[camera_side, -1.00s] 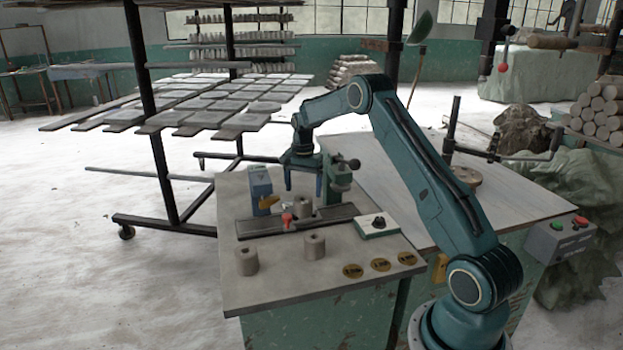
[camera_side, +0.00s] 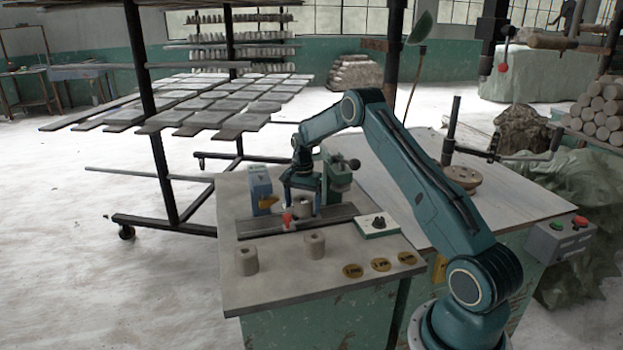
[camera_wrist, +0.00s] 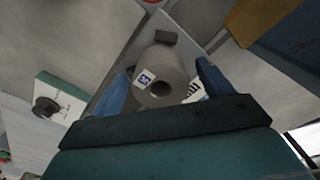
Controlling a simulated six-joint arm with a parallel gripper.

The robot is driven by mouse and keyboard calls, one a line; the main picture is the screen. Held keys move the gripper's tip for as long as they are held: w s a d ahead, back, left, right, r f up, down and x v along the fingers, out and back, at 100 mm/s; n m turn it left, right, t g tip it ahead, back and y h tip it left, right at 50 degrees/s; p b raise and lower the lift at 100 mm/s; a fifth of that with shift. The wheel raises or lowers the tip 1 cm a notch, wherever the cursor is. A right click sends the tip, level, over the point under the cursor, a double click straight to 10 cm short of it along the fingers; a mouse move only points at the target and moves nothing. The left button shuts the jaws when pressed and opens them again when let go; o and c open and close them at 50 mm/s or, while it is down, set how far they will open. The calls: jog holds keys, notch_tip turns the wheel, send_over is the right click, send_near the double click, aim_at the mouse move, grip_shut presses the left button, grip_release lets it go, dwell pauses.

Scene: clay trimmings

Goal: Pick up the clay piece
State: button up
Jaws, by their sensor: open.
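A grey-brown cylindrical clay piece (camera_side: 304,208) stands upright at the back edge of a dark strip on the workbench. In the wrist view the clay piece (camera_wrist: 172,66) shows a hole in its end and a small printed tag. My gripper (camera_side: 303,204) is low over it, with one blue finger on each side. In the wrist view my gripper (camera_wrist: 162,70) is open around the piece, with gaps beside the fingers. Two similar clay pieces, one at front left (camera_side: 246,261) and one at front middle (camera_side: 314,244), stand upright on the bench.
A blue box with a yellow part (camera_side: 261,185) stands left of my gripper. A green machine (camera_side: 341,174) stands close on the right. A red knob (camera_side: 287,219) is just in front. A white control box (camera_side: 378,225) sits right. The bench front is mostly clear.

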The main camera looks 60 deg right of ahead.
aim_at(303, 199)
dwell(0.4)
jog(key=c, duration=1.3)
jog(key=shift+r, duration=0.15)
notch_tip(303, 199, up, 20)
